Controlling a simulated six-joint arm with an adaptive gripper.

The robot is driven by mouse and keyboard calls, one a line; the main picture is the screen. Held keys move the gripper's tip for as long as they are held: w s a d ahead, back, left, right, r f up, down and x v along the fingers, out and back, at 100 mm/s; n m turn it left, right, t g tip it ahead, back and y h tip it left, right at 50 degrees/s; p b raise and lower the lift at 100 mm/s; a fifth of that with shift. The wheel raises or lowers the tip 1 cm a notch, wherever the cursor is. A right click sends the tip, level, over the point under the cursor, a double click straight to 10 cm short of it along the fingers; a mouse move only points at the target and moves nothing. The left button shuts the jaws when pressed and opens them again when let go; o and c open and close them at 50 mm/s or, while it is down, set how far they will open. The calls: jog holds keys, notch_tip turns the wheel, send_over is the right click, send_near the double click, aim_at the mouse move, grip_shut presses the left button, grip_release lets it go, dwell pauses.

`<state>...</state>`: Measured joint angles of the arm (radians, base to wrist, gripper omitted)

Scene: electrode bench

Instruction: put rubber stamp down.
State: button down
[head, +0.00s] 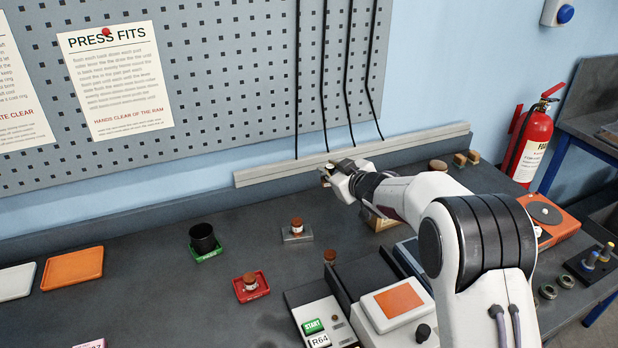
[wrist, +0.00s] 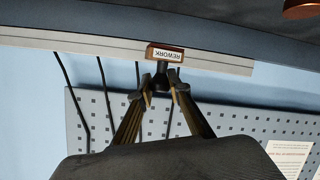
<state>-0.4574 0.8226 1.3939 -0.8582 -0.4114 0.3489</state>
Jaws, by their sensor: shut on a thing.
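My gripper (wrist: 160,82) is shut on the rubber stamp (wrist: 165,54), a small brown wooden block with a white label reading REWORK and a dark handle. The jaws hold it by the handle, and the label reads upside down in the wrist view. In the head view my gripper (head: 335,172) is raised over the back of the bench, near the wall rail; the stamp is small and partly hidden there. A wooden stand (head: 380,221) shows below the gripper, mostly hidden by my arm.
On the dark bench (head: 150,300) stand a black cup on a green tray (head: 205,254), brown-topped pieces on a grey block (head: 297,238) and a red tray (head: 250,291), and an orange tray (head: 72,268). A START-button machine (head: 318,322) is in front. The rail (head: 270,174) runs behind.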

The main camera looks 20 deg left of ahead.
jog(key=s+a+r+n+g+y, duration=0.1)
jog(key=s+a+n+g+y, duration=0.15)
jog(key=s+a, duration=1.15)
jog(key=s+a+r+n+g+y, duration=0.1)
jog(key=s+a+n+g, duration=0.2)
jog(key=s+a, duration=1.1)
jog(key=s+f+n+g, duration=0.1)
jog(key=s+g, duration=0.1)
jog(key=s, duration=1.2)
jog(key=shift+s+a+f+n, duration=0.15)
jog(key=shift+s+f+n, duration=0.15)
jog(key=shift+f+n, duration=0.05)
jog(key=shift+y, duration=0.25)
jog(key=shift+f, duration=3.15)
jog(key=shift+f, duration=0.1)
jog(key=shift+f, duration=1.75)
